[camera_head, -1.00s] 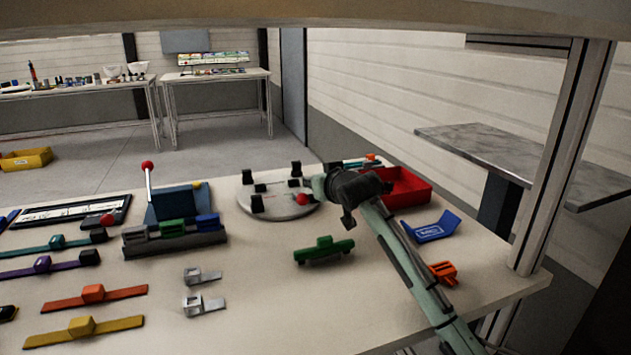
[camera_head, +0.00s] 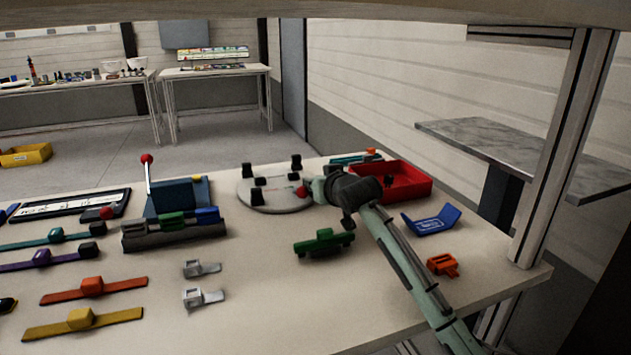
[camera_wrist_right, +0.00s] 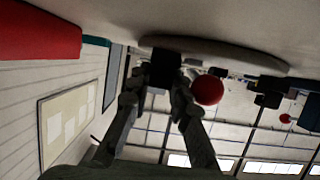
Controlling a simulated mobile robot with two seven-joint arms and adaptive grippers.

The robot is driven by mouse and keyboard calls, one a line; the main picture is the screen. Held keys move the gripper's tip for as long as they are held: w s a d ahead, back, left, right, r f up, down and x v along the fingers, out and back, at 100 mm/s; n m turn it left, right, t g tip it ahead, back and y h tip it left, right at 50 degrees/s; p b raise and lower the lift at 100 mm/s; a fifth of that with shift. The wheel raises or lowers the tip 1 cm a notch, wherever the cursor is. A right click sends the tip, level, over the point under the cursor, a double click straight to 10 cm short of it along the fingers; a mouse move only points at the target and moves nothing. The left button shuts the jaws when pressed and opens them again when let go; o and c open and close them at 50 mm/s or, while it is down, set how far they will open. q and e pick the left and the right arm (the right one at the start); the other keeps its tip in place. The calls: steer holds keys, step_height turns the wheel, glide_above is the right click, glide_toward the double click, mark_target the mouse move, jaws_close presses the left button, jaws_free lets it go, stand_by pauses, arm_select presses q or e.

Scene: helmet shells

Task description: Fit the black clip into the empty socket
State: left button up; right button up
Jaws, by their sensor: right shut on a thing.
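My right gripper (camera_wrist_right: 160,80) is shut on a small black block, the black clip (camera_wrist_right: 164,66), seen between its fingertips in the right wrist view. The clip overlaps the edge of the round grey plate (camera_wrist_right: 238,56); I cannot tell whether they touch. In the head view the plate (camera_head: 275,204) carries several upright black pieces (camera_head: 257,198). A red ball (camera_wrist_right: 208,90) is close beside the right fingers. I cannot make out the empty socket. My left gripper is not in view.
A red tray (camera_head: 418,172) stands right of my wrist. A blue bracket (camera_head: 432,226), an orange part (camera_head: 442,264) and a green part (camera_head: 323,242) lie nearby. A block rack (camera_head: 175,238) with a red-knobbed lever behind it is to the left.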

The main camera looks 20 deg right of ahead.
steer(key=shift+f, duration=0.2)
steer(key=o, duration=0.8)
step_height(320, 180, up, 10)
steer(key=shift+r, duration=0.1)
